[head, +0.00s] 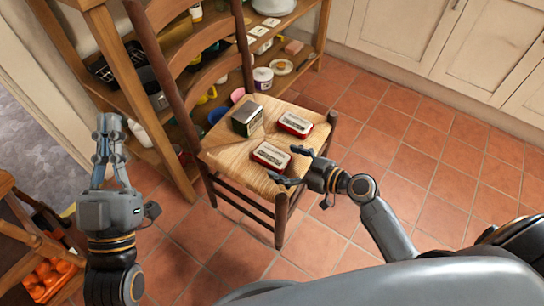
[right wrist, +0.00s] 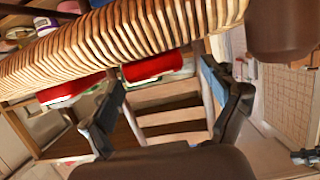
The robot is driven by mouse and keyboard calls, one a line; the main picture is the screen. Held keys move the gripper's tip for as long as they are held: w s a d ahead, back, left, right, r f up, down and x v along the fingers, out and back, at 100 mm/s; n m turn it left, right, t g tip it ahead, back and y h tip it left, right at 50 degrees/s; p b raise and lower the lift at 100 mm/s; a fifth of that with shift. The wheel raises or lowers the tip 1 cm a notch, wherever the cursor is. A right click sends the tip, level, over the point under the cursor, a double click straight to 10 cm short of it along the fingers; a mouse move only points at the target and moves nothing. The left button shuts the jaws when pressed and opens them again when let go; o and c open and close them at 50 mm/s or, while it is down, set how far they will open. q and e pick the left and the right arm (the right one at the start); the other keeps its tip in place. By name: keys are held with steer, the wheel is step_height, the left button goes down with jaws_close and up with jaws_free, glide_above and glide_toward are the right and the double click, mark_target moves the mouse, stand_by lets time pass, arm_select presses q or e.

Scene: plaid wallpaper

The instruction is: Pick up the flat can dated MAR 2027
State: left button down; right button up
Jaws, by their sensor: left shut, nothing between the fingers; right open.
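Two flat red cans with pale labelled lids lie on a woven chair seat (head: 223,160). The near flat can (head: 270,156) is close to the seat's front right edge, and the far flat can (head: 295,124) is behind it to the right. Their dates are too small to read. Two red can sides (right wrist: 153,68) (right wrist: 72,90) also show past the seat edge in the right wrist view. My right gripper (head: 287,165) is open and empty beside the near can, at the seat's front right edge. My left gripper (head: 109,125) is shut and empty, left of the chair.
A dark green tin (head: 246,119) stands at the back left of the seat. The chair's ladder back (head: 185,65) rises behind it on the left. Wooden shelves (head: 150,125) with crockery stand behind the chair. The tiled floor (head: 420,165) to the right is clear.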

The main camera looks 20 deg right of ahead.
mark_target(273, 155)
steer(key=x, duration=0.4)
steer(key=shift+w+a+r, duration=0.1)
steer(key=shift+w+a, duration=0.05)
steer(key=shift+w, duration=0.3)
steer(key=c, duration=1.4)
